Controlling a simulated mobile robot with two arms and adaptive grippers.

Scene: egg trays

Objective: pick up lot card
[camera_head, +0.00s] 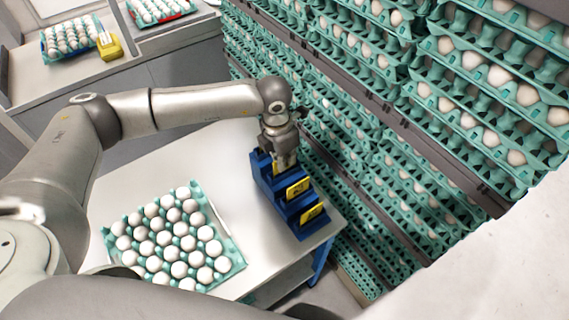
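Yellow lot cards stand in a blue stepped holder (287,215) at the right end of the white table. One yellow card (298,188) sits in a middle slot and another yellow card (311,213) in the front slot. A sliver of yellow (275,168) shows at the rear slot beside my gripper. My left gripper (286,163) points down over the rear part of the holder. Its fingertips are small and partly hidden there, so I cannot tell whether they are apart or closed on a card. My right gripper is not in view.
A teal tray of white eggs (235,262) lies on the white table (125,180), left of the holder. Tall stacks of teal egg trays (395,165) stand close behind and right of the holder. More trays and a yellow object (109,47) sit on a far counter.

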